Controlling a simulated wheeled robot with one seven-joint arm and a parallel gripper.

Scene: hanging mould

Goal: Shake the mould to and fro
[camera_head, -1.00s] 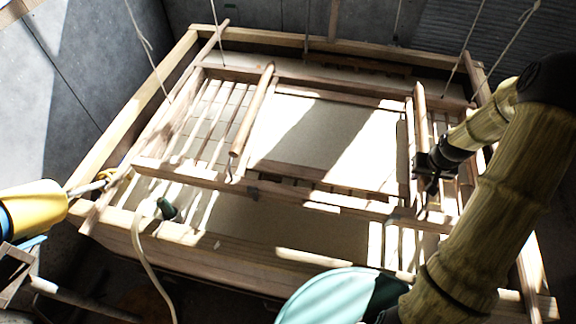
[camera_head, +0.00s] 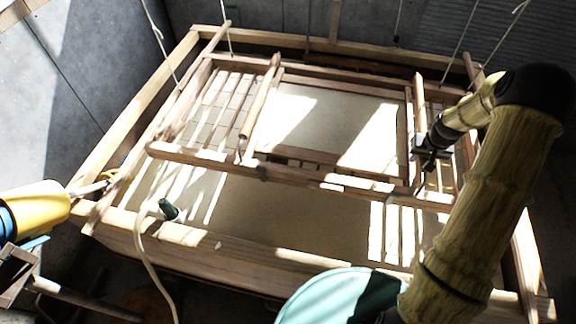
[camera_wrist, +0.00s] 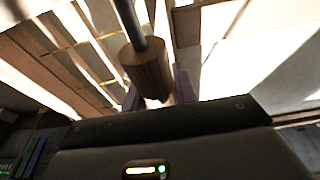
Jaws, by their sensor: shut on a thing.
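The mould (camera_head: 300,179) is a wooden frame hung on cords above the wooden vat, with a pale rectangular sheet area (camera_head: 325,120) in its middle and slats at both sides. Two raised wooden handles cross it, a left handle (camera_head: 258,105) and a right handle (camera_head: 419,110). My gripper (camera_head: 428,165) is at the right handle, near its front end. In the wrist view a wooden handle end (camera_wrist: 147,70) with a grey rod sits between the purple fingers of my gripper (camera_wrist: 155,92), which is shut on it. The exact contact is partly hidden.
The wooden vat (camera_head: 180,232) surrounds the mould, with pale contents (camera_head: 290,222) showing in front of it. A yellow tool-like object (camera_head: 38,208) is at the left. A green-tipped hose (camera_head: 168,209) hangs over the front rim. A teal round thing (camera_head: 320,297) is at the bottom.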

